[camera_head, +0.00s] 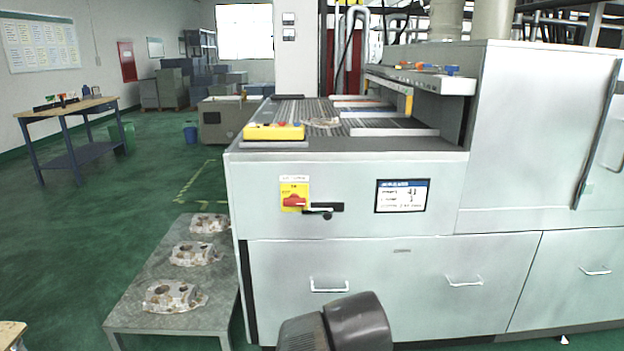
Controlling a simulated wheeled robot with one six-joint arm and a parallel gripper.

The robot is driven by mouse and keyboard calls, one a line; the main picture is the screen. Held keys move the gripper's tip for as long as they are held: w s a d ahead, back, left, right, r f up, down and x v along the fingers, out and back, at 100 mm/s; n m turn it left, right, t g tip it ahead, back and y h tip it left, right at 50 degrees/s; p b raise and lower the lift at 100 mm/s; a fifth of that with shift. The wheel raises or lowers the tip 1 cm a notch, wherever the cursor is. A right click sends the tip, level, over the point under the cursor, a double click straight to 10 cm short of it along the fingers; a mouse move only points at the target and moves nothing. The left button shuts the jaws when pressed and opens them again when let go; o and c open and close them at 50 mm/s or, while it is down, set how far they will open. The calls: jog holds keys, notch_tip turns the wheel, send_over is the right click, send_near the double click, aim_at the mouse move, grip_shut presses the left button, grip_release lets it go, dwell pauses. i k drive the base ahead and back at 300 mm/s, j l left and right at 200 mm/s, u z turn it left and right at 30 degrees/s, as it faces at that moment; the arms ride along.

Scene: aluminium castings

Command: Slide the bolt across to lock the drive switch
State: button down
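The drive switch (294,197) is a red rotary handle on a yellow plate, on the front panel of the grey machine, left of centre. A black bolt (326,208) lies level on the panel just right of the switch, with a small knob hanging below it. Its left end comes close to the red handle; I cannot tell whether it touches or overlaps it. Part of my own arm shows dark at the bottom middle, below the switch and in front of the lower drawers. My gripper's fingers are not in view.
A framed label (402,196) is right of the bolt. Drawer handles (328,287) stick out below. A low metal table (150,316) with several castings (175,296) stands left of the machine. A yellow control box (273,131) sits on the machine's top edge. Green floor is open at left.

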aim_at(326, 212)
jog(key=i+l, duration=0.2)
jog(key=l, duration=0.15)
jog(key=i+l, duration=0.2)
jog(key=i+l+u, duration=0.1)
jog(key=l, duration=0.35)
jog(key=i+l, duration=0.3)
